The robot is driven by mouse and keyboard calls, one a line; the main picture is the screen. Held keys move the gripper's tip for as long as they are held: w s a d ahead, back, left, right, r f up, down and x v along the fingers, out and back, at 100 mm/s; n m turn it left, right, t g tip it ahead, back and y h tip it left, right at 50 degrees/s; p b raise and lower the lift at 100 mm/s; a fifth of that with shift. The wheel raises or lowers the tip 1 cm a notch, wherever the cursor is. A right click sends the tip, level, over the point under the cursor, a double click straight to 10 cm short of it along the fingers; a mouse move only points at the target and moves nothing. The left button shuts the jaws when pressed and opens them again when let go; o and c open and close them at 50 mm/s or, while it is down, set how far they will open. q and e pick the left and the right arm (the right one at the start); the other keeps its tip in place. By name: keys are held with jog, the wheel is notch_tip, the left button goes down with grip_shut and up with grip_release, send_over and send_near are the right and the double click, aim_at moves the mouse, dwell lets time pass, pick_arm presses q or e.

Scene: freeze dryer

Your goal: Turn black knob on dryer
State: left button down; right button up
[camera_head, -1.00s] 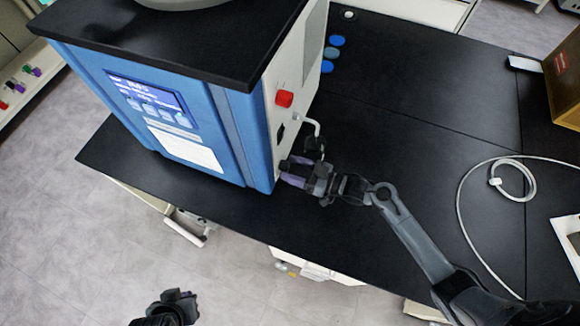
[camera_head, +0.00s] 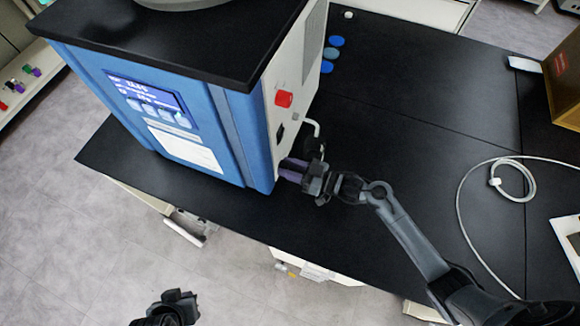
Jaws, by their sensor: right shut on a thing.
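The blue and white freeze dryer (camera_head: 228,125) stands on the black bench with its lit screen (camera_head: 148,95) facing front. My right gripper (camera_head: 288,170) is at the lower part of the dryer's right side, with its purple fingers against the white panel. It is shut on the black knob, which the fingers mostly hide. A red switch (camera_head: 284,99) sits higher on the same side panel. My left gripper (camera_head: 178,297) hangs over the floor at the bottom, away from the dryer; its finger gap is not clear.
A white pipe (camera_head: 313,125) sticks out of the side panel just above my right gripper. Blue round caps (camera_head: 332,54) lie behind it. A white cable (camera_head: 462,190) lies coiled on the right, and a brown box (camera_head: 566,80) stands at the right edge. The bench middle is clear.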

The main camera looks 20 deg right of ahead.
jog(key=m+p, duration=0.3)
jog(key=shift+r+m, duration=0.3)
jog(key=m+p, duration=0.3)
jog(key=m, duration=0.1)
jog(key=shift+p, duration=0.4)
jog(key=m+p, duration=0.2)
jog(key=m, duration=0.3)
jog(key=m+p, duration=0.2)
jog(key=m, duration=0.2)
jog(key=shift+f+m, duration=0.2)
jog(key=shift+m, duration=0.2)
